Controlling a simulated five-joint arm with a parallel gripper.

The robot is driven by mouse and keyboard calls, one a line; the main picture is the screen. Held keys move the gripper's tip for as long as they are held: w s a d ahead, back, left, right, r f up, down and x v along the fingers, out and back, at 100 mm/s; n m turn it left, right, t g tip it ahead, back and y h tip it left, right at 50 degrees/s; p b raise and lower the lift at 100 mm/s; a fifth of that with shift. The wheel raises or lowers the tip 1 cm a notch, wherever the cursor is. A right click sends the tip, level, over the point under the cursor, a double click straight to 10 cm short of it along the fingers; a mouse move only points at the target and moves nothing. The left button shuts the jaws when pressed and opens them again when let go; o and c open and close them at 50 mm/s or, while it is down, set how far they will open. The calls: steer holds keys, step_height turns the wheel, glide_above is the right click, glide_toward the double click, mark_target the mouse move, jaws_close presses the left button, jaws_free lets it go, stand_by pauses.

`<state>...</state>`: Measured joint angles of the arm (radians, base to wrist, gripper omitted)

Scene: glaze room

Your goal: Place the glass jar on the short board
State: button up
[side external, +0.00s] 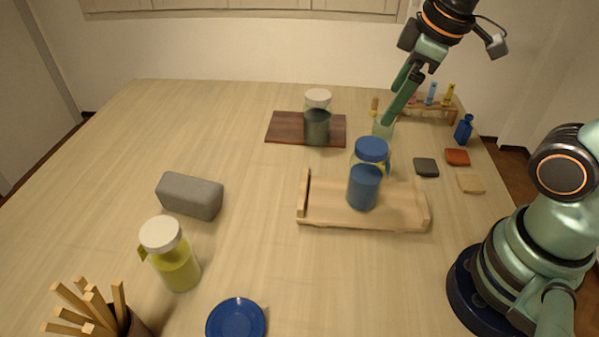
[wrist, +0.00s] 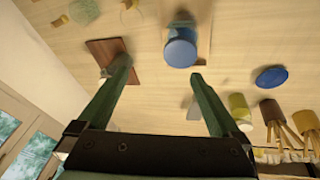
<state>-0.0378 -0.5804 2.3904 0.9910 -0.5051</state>
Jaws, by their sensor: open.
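A lidded glass jar with a white lid and dark grey-teal contents (side external: 317,127) stands upright on a short dark brown board (side external: 279,128). In the wrist view the board (wrist: 103,47) shows at the upper left, with the jar mostly hidden behind a finger. A second glass jar, with blue lid and contents (side external: 365,187), stands on a wooden tray (side external: 400,216); its lid shows in the wrist view (wrist: 180,48). A third, white-lidded with yellow contents (side external: 175,265), stands at front left. My gripper (side external: 388,121) is open and empty above the table's far side.
A vial rack (side external: 440,103), small blue bottle (side external: 463,130) and several tiles (side external: 426,167) are at right. A grey block (side external: 189,195), blue dish (side external: 236,319) and stick holder (side external: 128,322) are nearer. The left table is clear.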

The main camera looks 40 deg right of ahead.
steer(key=m, duration=0.2)
steer(key=m+t, duration=0.1)
steer(key=m, duration=0.1)
steer(key=d+m, duration=0.1)
steer(key=m, duration=0.1)
steer(key=shift+s+r+t, duration=0.25)
steer(key=shift+r+t, duration=0.05)
steer(key=shift+r, duration=0.1)
